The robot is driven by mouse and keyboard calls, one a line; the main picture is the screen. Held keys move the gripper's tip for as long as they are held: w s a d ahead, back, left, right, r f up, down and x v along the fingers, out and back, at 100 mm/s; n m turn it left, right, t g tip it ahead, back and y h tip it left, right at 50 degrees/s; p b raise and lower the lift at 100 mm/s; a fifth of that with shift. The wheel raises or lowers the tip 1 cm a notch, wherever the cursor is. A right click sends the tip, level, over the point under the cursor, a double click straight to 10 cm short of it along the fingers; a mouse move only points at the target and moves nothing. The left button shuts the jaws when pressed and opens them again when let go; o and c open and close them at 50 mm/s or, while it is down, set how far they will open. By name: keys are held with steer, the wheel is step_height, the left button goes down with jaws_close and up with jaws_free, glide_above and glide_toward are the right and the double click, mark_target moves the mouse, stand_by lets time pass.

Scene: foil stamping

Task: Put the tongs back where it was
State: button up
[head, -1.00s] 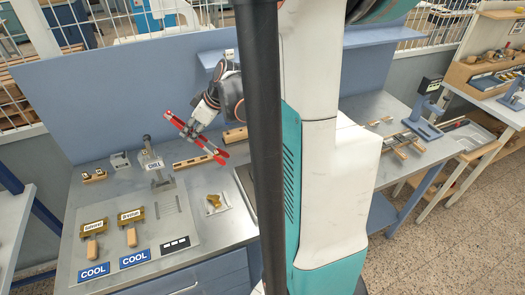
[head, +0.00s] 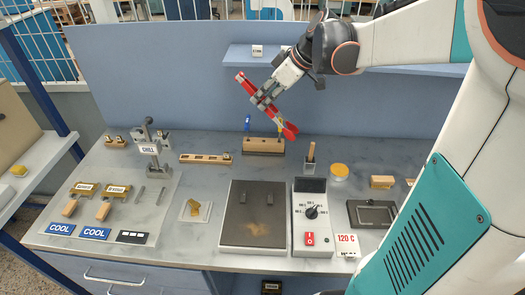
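The red tongs (head: 280,120) are held slantwise in my gripper (head: 264,95), upper end to the left and lower end to the right. My gripper is shut around their upper-middle part, above the back of the bench. A blue-handled tool (head: 247,122) stands at the rack's left end. Something yellow (head: 283,128) shows by the lower end of the tongs, partly hidden.
On the bench (head: 205,258) are a dark hot plate (head: 253,228), a control box (head: 312,238), a stamp stand (head: 152,150), a wooden slotted block (head: 205,158) and a yellow-topped tin (head: 339,170). A blue shelf (head: 240,55) is behind my gripper.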

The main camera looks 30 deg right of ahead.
step_height(320, 180, down, 19)
steer(key=b, duration=0.5)
steer(key=shift+f+b, duration=0.2)
steer(key=shift+b, duration=0.15)
steer(key=shift+a, duration=0.1)
steer(key=shift+f+b, duration=0.4)
steer(key=shift+f, duration=0.05)
steer(key=shift+f, duration=0.2)
steer(key=o, duration=0.6)
steer(key=shift+c, duration=0.2)
steer(key=shift+r, duration=0.15)
